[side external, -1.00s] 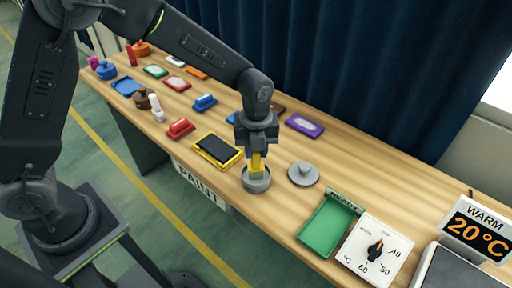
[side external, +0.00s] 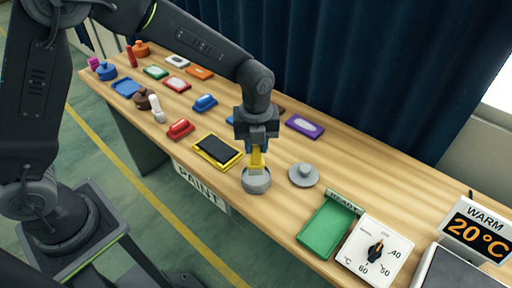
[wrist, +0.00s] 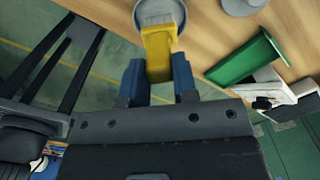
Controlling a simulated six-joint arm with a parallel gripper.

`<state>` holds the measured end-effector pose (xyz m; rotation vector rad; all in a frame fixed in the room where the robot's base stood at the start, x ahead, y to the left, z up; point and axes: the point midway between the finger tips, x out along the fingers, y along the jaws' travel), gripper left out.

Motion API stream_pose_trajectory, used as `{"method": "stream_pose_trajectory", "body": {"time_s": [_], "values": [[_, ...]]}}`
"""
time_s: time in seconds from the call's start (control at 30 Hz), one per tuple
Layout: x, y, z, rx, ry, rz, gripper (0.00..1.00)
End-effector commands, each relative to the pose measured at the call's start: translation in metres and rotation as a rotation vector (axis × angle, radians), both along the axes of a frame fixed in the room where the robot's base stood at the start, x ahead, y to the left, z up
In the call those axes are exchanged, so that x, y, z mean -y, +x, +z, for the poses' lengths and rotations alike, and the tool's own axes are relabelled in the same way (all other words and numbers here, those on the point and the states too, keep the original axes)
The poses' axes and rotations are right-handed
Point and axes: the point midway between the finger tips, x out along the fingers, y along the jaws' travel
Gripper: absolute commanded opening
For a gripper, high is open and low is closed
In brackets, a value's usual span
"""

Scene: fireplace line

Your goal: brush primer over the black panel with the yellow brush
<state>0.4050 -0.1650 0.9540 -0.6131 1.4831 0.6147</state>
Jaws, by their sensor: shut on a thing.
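The yellow brush (side external: 257,158) is held in my gripper (side external: 257,148), with its pale bristles pointing down over the round grey pot (side external: 256,183). In the wrist view the jaws (wrist: 160,85) are shut on the yellow handle (wrist: 158,55), and the bristles (wrist: 158,12) overlap the pot (wrist: 140,28). I cannot tell whether the tips touch what is inside. The black panel (side external: 218,149) lies flat in a yellow frame on the table, just left of the pot.
A grey lid (side external: 303,174) lies right of the pot. Farther right are a green tray (side external: 326,229), a white dial (side external: 374,250) and a sign reading WARM 20°C (side external: 477,233). Several coloured blocks and pots stand at the left, including a red block (side external: 180,129). A purple block (side external: 304,125) lies behind.

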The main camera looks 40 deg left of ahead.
Motion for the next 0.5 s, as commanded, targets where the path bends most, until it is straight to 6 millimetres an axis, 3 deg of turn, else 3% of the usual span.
{"method": "stream_pose_trajectory", "body": {"time_s": [0.5], "values": [[0.0, 0.001, 0.041, 0.004, -0.001, 0.0, 0.0]]}}
